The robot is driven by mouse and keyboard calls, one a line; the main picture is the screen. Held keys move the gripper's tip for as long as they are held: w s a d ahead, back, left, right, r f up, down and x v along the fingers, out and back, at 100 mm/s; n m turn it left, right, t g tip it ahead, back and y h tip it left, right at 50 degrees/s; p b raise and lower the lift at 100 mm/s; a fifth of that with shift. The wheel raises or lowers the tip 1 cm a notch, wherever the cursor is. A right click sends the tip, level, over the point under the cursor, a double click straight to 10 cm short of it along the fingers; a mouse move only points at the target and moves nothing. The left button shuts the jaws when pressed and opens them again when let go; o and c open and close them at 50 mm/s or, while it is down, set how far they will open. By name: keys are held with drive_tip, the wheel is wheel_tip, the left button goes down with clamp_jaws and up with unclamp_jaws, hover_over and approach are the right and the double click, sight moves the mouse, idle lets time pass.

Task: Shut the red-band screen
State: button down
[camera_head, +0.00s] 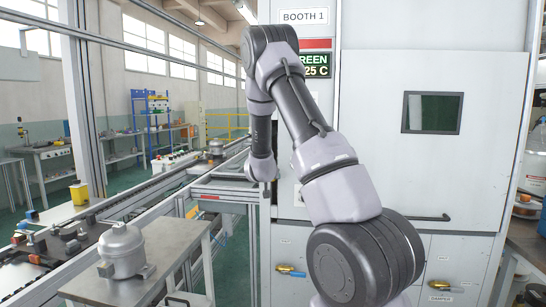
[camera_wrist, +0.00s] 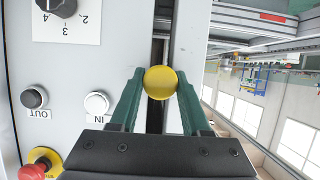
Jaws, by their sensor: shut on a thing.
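The booth marked BOOTH 1 (camera_head: 304,16) has a red band (camera_head: 316,43) below its sign. A large pale panel with a dark window (camera_head: 431,113) fills its front; I cannot tell whether this is the screen. In the wrist view, my gripper (camera_wrist: 160,84) has its green fingers shut on a round yellow knob (camera_wrist: 160,82). The knob sits in front of a dark upright slot (camera_wrist: 158,50) in a pale metal face.
Beside the knob are a dial (camera_wrist: 70,15), an OUT button (camera_wrist: 34,96), an IN button (camera_wrist: 97,103) and a red emergency button (camera_wrist: 40,163). A conveyor (camera_head: 130,202) runs along the left. A grey compressor (camera_head: 123,250) stands on a front table (camera_head: 165,262).

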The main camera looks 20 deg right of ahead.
wheel_tip(320, 180, down, 9)
drive_tip(key=shift+c, duration=2.1)
unclamp_jaws()
drive_tip(key=shift+r, duration=0.15)
drive_tip(key=shift+r, duration=0.1)
drive_tip(key=v, duration=1)
drive_tip(key=shift+s+a, duration=0.25)
drive_tip(key=shift+s, duration=0.05)
drive_tip(key=shift+r, duration=0.15)
